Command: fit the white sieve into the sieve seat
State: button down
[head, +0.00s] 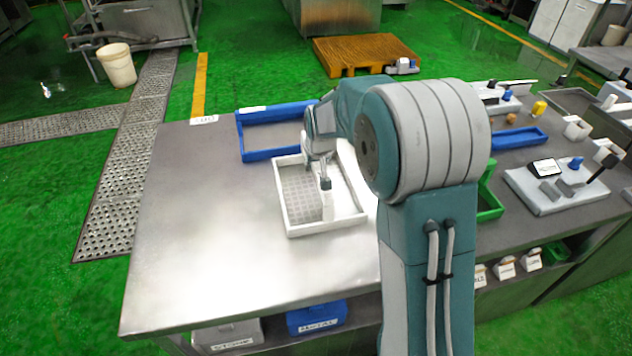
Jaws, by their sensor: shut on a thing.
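The white sieve (283,209) is a rectangular white frame with a grey mesh floor on its left part, over the metal table. My gripper (325,184) is at the sieve, pointing down. It is shut on a white upright piece (327,206) inside the frame, which looks like part of the sieve. I cannot tell whether the sieve rests on the table or is slightly raised. My arm hides part of its far right side. I cannot make out the sieve seat with certainty.
A blue-rimmed tray (262,156) lies just behind the sieve. The table (200,240) is bare to the left and front. Right of my arm are a green bin (489,204), a white device (540,195) and a small blue tray (520,139). Labelled bins sit below the tabletop.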

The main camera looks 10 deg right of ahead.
jog(key=shift+r, duration=0.4)
notch_tip(320, 180, up, 3)
jog(key=shift+s, duration=0.15)
jog(key=s+r, duration=0.4)
jog(key=r, duration=0.1)
jog(key=shift+s, duration=0.1)
jog(key=s+r, duration=0.4)
jog(key=s, duration=0.5)
jog(key=shift+s+a, duration=0.2)
jog(key=shift+s, duration=0.1)
jog(key=shift+s+r, duration=0.1)
